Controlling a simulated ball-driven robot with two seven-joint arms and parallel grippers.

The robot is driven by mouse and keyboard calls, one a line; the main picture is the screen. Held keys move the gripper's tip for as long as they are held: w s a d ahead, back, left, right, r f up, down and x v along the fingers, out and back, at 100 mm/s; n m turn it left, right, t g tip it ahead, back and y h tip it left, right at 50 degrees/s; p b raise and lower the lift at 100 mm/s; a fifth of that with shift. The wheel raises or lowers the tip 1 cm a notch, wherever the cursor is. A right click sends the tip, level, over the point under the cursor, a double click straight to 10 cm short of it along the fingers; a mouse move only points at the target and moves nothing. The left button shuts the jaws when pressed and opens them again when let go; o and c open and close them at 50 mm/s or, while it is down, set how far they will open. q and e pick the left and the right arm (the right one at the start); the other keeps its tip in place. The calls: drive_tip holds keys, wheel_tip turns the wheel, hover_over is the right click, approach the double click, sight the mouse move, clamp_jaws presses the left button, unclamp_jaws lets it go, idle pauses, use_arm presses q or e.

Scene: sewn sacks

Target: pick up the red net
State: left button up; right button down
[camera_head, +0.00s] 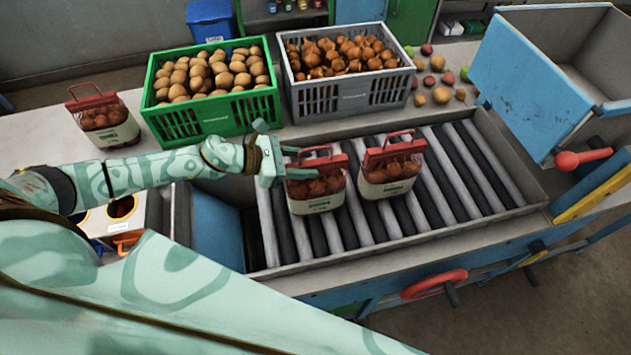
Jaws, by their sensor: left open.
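Two red nets with pale labels and red handles stand upright on the roller bed (470,165). One net (318,187) is nearer the middle, and another net (391,172) is just right of it. A third red net (104,121) stands on the table left of the green crate. All hold round brown produce. My left gripper (304,163) is open, at the upper left of the middle net. Its fingers overlap that net's top in the picture; I cannot tell whether they touch it. My right gripper is not in view.
A green crate (185,127) of potatoes and a grey crate (345,98) of onions stand behind the rollers. Loose produce lies right of them. A blue and grey bin (525,75) stands at the right. The rollers' right part is clear.

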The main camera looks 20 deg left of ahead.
use_arm(q)
drive_tip(key=shift+w+d+f, duration=0.25)
drive_tip(key=shift+w+d, duration=0.05)
drive_tip(key=shift+d, duration=0.15)
drive_tip(key=shift+s+a, duration=0.1)
clamp_jaws()
idle(1.0)
drive_tip(key=shift+r, duration=0.15)
